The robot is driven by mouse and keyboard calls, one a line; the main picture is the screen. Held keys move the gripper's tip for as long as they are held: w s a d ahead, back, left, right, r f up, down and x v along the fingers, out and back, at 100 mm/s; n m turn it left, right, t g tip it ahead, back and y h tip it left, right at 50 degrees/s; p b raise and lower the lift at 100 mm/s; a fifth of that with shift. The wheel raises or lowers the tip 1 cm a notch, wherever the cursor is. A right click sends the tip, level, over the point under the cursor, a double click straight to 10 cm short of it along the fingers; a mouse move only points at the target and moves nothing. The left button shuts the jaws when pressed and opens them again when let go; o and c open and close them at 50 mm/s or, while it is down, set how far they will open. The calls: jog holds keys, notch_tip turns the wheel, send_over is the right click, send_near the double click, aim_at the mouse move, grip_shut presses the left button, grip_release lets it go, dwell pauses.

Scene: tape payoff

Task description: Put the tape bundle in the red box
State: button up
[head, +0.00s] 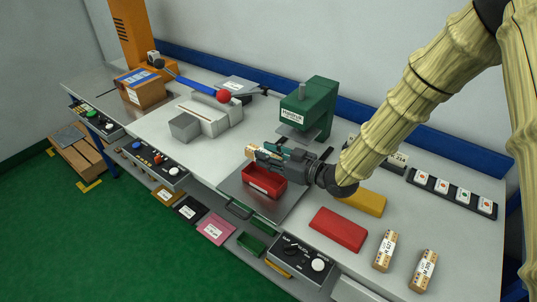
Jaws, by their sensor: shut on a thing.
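The red box (263,190) is an open-topped tray on a grey metal plate near the front of the bench. My gripper (264,153) comes in from the right and is over the back part of the box. It is shut on a tape bundle (251,152), a small beige piece at the fingertips. The fingers hide part of the bundle. The bundle appears above the box's rim, but its exact height cannot be told.
A green press (306,107) stands just behind my gripper. A red block (338,229), a yellow block (363,203) and two labelled beige bundles (385,251) (423,270) lie at the right. A white fixture (212,115) stands left of the box.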

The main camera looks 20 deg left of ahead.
jog(key=shift+f+b, duration=1.25)
jog(key=shift+f, duration=1.2)
jog(key=o, duration=1.2)
jog(key=shift+c, duration=0.2)
jog(key=shift+f, duration=0.1)
jog(key=shift+d, duration=0.15)
jog(key=v, duration=1.2)
